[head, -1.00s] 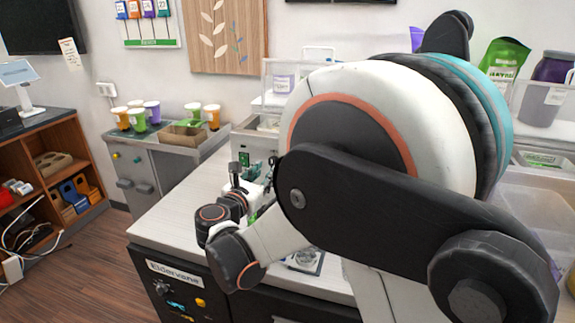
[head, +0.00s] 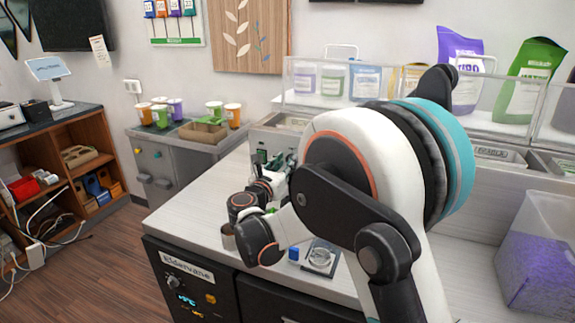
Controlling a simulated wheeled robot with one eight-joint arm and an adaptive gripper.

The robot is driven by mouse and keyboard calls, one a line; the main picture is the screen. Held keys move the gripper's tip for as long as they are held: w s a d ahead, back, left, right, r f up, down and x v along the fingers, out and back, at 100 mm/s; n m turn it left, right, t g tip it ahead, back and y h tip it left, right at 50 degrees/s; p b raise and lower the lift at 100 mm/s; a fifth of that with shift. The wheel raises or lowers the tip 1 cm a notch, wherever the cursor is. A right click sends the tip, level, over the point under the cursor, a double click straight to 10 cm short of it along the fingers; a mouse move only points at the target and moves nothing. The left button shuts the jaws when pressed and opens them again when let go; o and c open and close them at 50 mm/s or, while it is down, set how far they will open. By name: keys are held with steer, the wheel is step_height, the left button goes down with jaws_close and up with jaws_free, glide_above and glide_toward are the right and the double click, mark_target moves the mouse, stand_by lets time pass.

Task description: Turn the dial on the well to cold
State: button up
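A black front panel (head: 222,290) labelled "Eldervane" sits under the counter at lower left. It carries a small dark round dial (head: 172,281) with a light mark, beside blue-lit markings (head: 187,300). The dial's setting is too small to read, and no cold mark is legible. My gripper (head: 270,176) is at the end of my folded arm, above the counter, up and to the right of the dial and well apart from it. It is partly hidden by my own wrist, and its fingers cannot be made out clearly.
The white counter (head: 200,205) has a blue cube (head: 293,254) and a metal-framed round item (head: 320,257). A clear bin (head: 540,235) of purple bits stands right. A grey cabinet (head: 165,160) with cups stands back left. Wooden floor (head: 110,270) is open at left.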

steer(key=shift+x, duration=1.05)
jaws_close()
